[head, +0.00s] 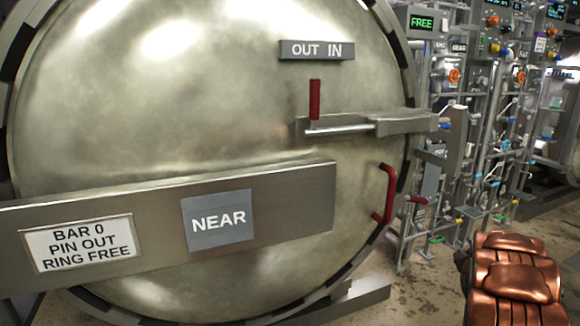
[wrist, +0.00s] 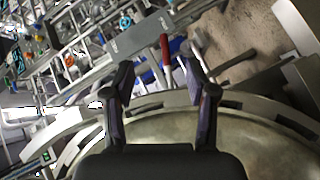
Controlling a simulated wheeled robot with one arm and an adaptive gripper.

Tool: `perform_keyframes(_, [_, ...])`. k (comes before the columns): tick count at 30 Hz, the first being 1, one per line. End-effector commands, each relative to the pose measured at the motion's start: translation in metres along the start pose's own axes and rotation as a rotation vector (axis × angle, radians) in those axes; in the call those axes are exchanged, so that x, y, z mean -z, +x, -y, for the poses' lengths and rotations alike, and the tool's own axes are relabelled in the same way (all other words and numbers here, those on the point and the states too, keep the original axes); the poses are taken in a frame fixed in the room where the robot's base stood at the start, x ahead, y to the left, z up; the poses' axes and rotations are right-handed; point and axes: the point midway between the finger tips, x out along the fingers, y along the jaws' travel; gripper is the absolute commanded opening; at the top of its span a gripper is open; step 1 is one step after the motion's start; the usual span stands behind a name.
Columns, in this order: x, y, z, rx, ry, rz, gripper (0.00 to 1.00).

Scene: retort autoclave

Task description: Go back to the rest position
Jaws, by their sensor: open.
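My gripper (wrist: 158,82) shows in the wrist view with its two dark fingers apart and nothing between them. Past the fingertips are a red handle-like part (wrist: 165,48) and a grey plate (wrist: 140,35); I cannot tell whether the fingers are close to them. The head view does not show the gripper. There, the round steel autoclave door (head: 150,120) fills the left and middle. It carries a sliding pin (head: 345,129) with an upright red knob (head: 314,98) under an "OUT IN" label (head: 316,50), and a red grab handle (head: 388,193).
A grey bar (head: 290,195) crosses the door with a "NEAR" plate (head: 218,219) and a "BAR 0 PIN OUT RING FREE" sign (head: 80,243). Pipework and valves stand at right, with a green "FREE" display (head: 422,22). Bare floor (head: 425,280) shows at lower right.

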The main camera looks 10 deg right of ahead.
Motion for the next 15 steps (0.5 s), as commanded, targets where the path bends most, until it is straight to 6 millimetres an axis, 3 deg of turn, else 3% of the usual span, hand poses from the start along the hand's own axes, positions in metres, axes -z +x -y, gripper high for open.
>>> perform_keyframes(8, [0.046,-0.026,-0.018,0.096,0.056,0.056,0.57])
perform_keyframes(11, [0.07,-0.044,-0.025,0.149,0.09,0.09,0.57])
perform_keyframes(15, [0.112,-0.081,-0.035,0.242,0.15,0.153,0.57])
